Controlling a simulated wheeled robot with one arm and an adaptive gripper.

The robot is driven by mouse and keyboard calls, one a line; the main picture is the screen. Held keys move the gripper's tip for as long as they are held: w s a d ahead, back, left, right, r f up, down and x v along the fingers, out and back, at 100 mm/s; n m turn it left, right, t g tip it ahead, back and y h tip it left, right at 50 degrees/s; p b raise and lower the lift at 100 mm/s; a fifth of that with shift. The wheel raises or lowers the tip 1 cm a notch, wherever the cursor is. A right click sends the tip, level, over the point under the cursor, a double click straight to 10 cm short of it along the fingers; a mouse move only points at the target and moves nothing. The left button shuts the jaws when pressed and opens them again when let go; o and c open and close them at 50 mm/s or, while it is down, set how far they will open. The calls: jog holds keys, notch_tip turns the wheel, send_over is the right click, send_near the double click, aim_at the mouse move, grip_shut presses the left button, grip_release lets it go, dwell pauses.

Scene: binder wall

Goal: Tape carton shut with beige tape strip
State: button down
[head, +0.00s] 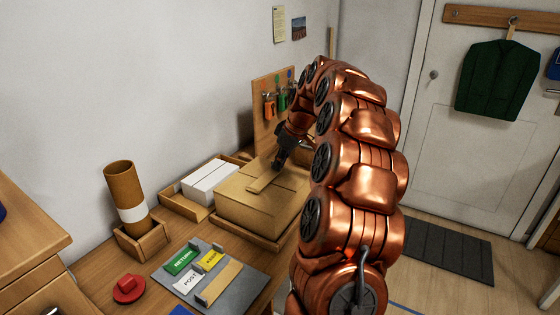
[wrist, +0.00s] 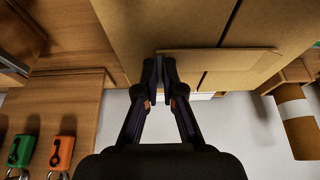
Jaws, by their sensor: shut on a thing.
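The brown carton (head: 245,212) stands on a wooden tray with its top flaps closed, and a dark seam runs between them. The carton top (wrist: 125,25) fills the upper part of the wrist view. A beige tape strip (head: 263,183) lies across the seam at or just above the top; I cannot tell if it is pressed down. In the wrist view the strip (wrist: 225,62) reaches right from my fingertips. My gripper (head: 279,163) is shut on the strip's end; its fingertips (wrist: 166,72) are close together. A similar beige piece (head: 222,282) lies on a grey board.
The grey board (head: 252,286) also holds green, yellow and white labels. A red knob-like object (head: 129,288) and a cardboard tube (head: 123,184) in a wooden holder stand left. A tray with white boxes (head: 209,182) is behind. A pegboard (head: 262,128) with padlocks rises beyond the carton.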

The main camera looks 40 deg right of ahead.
jog(key=c, duration=1.2)
grip_release()
jog(key=shift+c, duration=0.2)
jog(key=shift+r, duration=0.15)
jog(key=v, duration=1.1)
jog(key=shift+s+r, duration=0.2)
jog(key=shift+r, duration=0.1)
